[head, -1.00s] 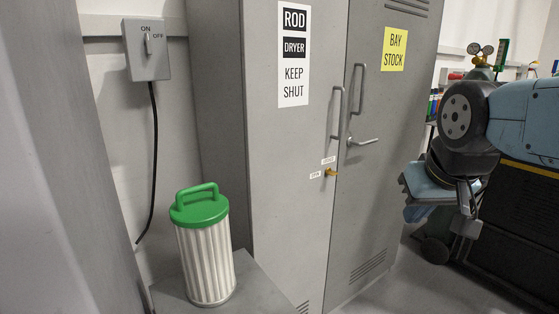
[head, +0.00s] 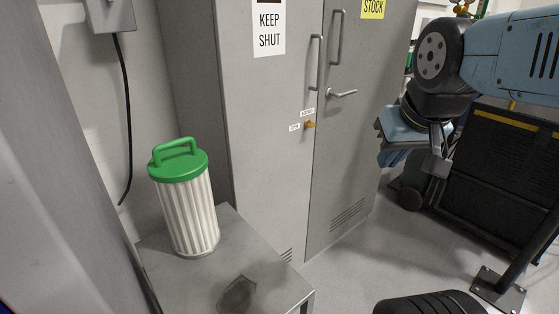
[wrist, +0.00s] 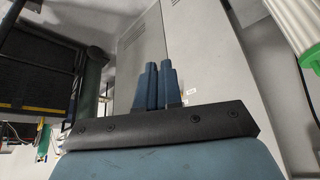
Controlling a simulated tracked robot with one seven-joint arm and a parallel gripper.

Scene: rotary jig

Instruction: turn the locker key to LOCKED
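The small orange-yellow key (head: 310,124) sits in the grey left locker door (head: 265,160), near its right edge. A white label that seems to read OPEN (head: 294,127) is left of it, and one that seems to read LOCKED (head: 307,112) is just above. The key looks roughly sideways; its exact angle is too small to tell. My gripper (wrist: 160,65) has its two blue fingers together with nothing seen between them. It is well right of the key in the head view, apart from it. In the wrist view, small white labels (wrist: 190,92) show beyond the fingers; the key is not clear.
A white pleated canister (head: 185,210) with a green lid stands on a grey bench (head: 200,275) at left. Door handles (head: 316,62) and a lever (head: 343,93) stick out near the key. A dark cart (head: 505,150) is at right. Floor before the lockers is clear.

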